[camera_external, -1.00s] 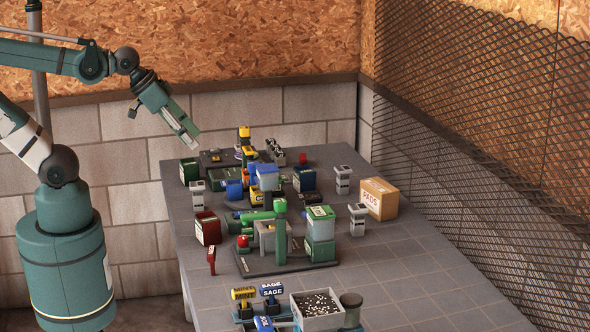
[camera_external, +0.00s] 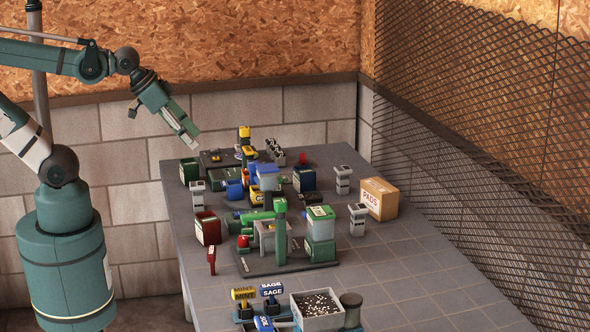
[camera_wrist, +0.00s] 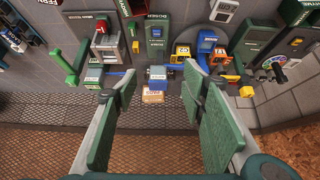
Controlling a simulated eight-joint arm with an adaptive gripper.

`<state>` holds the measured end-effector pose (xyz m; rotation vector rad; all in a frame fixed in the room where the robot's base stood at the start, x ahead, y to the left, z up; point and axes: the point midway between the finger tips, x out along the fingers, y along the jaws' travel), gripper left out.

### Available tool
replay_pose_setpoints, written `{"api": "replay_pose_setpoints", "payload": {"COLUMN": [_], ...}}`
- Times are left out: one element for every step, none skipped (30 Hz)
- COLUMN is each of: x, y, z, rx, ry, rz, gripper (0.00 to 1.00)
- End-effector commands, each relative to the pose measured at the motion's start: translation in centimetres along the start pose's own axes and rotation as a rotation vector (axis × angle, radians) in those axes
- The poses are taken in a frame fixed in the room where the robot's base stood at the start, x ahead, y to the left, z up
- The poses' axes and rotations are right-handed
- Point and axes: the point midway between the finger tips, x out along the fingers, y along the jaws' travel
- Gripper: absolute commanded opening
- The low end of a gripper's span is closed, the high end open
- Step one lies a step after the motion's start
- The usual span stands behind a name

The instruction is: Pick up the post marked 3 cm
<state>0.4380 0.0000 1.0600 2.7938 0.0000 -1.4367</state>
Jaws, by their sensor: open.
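Several grey-white posts with dark markings stand on the table. In the external view, one is at the right rear (camera_external: 342,181), one is nearer on the right (camera_external: 357,221), and one is at the left (camera_external: 198,196). Their markings are too small to read, so I cannot tell which is marked 3 cm. A pale block with a dark label (camera_wrist: 224,11), perhaps one of these posts, shows at the top of the wrist view. My gripper (camera_external: 190,136) hangs above the table's far left corner, apart from every post. In the wrist view its green fingers (camera_wrist: 160,82) are apart with nothing held between them.
A mixing machine with a green column (camera_external: 281,232) stands mid-table, with coloured blocks around it. A cardboard box (camera_external: 379,199) is at the right. A tray of dark and white grains (camera_external: 318,306) is at the front. The table's right front is clear; mesh fencing (camera_external: 480,140) stands beyond.

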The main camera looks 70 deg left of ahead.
Motion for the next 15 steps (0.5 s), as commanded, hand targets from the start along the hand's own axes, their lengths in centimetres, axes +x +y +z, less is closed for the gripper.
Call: {"api": "replay_pose_setpoints", "payload": {"x": [0.0, 0.0, 0.0, 0.0, 0.0, 0.0, 0.0, 0.0, 0.0, 0.0, -0.01, -0.02, -0.02, -0.04, -0.06], "y": [0.0, 0.0, 0.0, 0.0, 0.0, 0.0, 0.0, 0.0, 0.0, 0.0, -0.01, -0.02, -0.03, -0.04, -0.06], "z": [0.0, 0.0, 0.0, 0.0, 0.0, 0.0, 0.0, 0.0, 0.0, -0.01, -0.04, -0.11, -0.19, -0.29, -0.47], "rx": [0.0, 0.0, 0.0, 0.0, 0.0, 0.0, 0.0, 0.0, 0.0, 0.0, 0.001, 0.002, 0.004, 0.007, 0.011], "ry": [0.0, 0.0, 0.0, 0.0, 0.0, 0.0, 0.0, 0.0, 0.0, 0.0, 0.0, -0.001, -0.002, -0.003, -0.004], "rz": [0.0, 0.0, 0.0, 0.0, 0.0, 0.0, 0.0, 0.0, 0.0, 0.0, 0.0, 0.0, 0.0, -0.001, -0.001], "gripper": [0.49, 0.49, 0.49, 0.49, 0.49, 0.49, 0.49, 0.49, 0.49, 0.49, 0.49, 0.49, 0.49, 0.49, 0.49]}}
